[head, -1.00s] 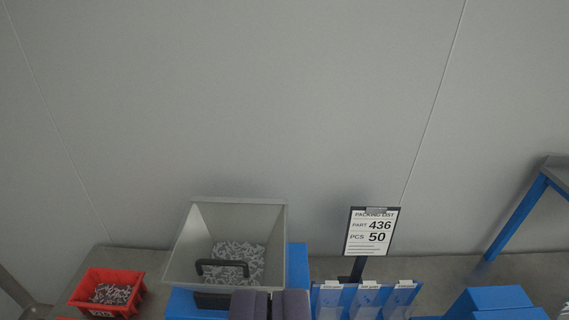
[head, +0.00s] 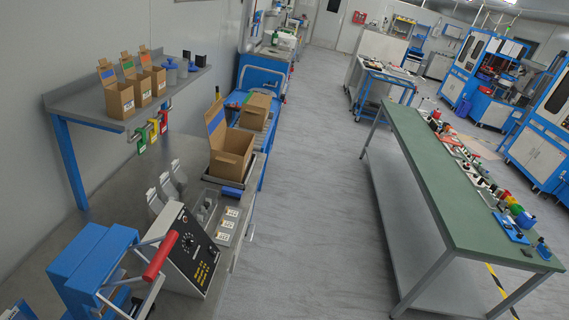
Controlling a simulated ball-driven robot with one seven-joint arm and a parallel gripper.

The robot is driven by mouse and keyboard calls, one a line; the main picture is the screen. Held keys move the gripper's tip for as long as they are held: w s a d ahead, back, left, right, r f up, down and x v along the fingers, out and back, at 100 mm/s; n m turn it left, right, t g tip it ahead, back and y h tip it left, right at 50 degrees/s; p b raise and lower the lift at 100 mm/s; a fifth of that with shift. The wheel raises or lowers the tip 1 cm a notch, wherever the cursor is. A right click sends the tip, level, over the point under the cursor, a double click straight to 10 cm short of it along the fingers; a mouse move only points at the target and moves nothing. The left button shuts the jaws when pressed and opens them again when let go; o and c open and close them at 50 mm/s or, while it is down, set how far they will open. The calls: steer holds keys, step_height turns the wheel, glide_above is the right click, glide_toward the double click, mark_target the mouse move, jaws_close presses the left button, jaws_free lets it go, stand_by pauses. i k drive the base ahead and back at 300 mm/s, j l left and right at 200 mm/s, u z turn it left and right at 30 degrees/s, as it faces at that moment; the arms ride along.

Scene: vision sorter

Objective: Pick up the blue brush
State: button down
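I cannot make out a blue brush for certain. Several small items lie along the right edge of a long green-topped table (head: 440,180) at the right. Among them are a flat blue item (head: 510,230) and a rounded blue item (head: 526,220) near the table's close end; they are too small to name surely. My gripper is not in view, so its fingers and anything in them are hidden.
A grey workbench runs along the left, with a blue press with a red handle (head: 160,256), a control box (head: 186,250) and an open cardboard box (head: 231,152). A shelf (head: 95,112) holds small boxes. Clear grey floor (head: 315,180) lies between bench and green table.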

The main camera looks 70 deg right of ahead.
mark_target(230, 193)
steer(key=z, duration=1.65)
steer(key=l+u, duration=0.1)
steer(key=l, duration=0.25)
steer(key=k+l+u, duration=0.15)
steer(key=l, duration=0.2)
